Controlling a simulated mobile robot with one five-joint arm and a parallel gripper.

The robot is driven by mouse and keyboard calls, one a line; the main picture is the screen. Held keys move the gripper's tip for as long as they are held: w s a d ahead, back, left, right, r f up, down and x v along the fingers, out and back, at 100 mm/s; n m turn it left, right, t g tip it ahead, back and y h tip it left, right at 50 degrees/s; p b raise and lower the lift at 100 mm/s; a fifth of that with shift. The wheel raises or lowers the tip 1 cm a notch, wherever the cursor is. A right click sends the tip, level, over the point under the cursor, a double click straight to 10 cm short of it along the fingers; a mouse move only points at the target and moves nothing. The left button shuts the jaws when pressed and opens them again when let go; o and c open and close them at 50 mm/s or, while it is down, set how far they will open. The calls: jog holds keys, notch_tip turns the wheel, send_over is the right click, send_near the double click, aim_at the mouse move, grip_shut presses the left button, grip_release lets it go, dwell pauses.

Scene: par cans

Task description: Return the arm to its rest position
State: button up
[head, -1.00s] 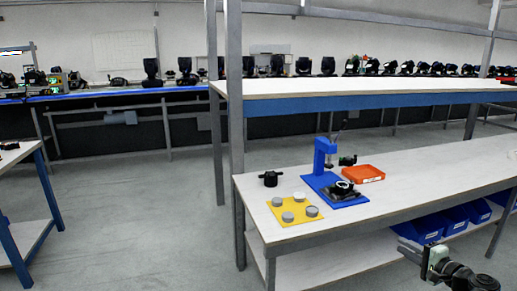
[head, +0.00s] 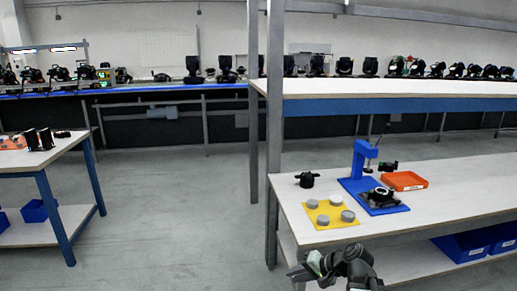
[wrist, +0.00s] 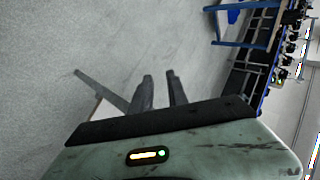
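My gripper (head: 291,272) is low in the head view, in front of the near left corner of the workbench (head: 450,185). It points left, and my folded arm is behind it. In the wrist view its two dark fingers (wrist: 159,78) stand a little apart with nothing between them. Bare grey floor lies beyond the fingertips. On the bench are a yellow mat (head: 331,213) with several grey discs, a blue press-like stand (head: 360,160), an orange tray (head: 404,181) and a black part (head: 307,180).
Another table (head: 40,158) with blue legs stands at the left. Open floor (head: 180,220) lies between them. Blue bins (head: 465,245) sit on the bench's lower shelf.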

jog(key=s+a+f+n+g+h, duration=0.2)
jog(key=s+a+f+n+g, duration=0.1)
jog(key=s+a+f, duration=0.15)
jog(key=s+d+n+g+h+p, duration=0.2)
jog(key=s+d+h, duration=0.35)
jog(key=d, duration=0.35)
notch_tip(320, 180, up, 25)
jog(key=p, duration=2.6)
jog(key=shift+w+a, duration=0.25)
jog(key=shift+w, duration=0.2)
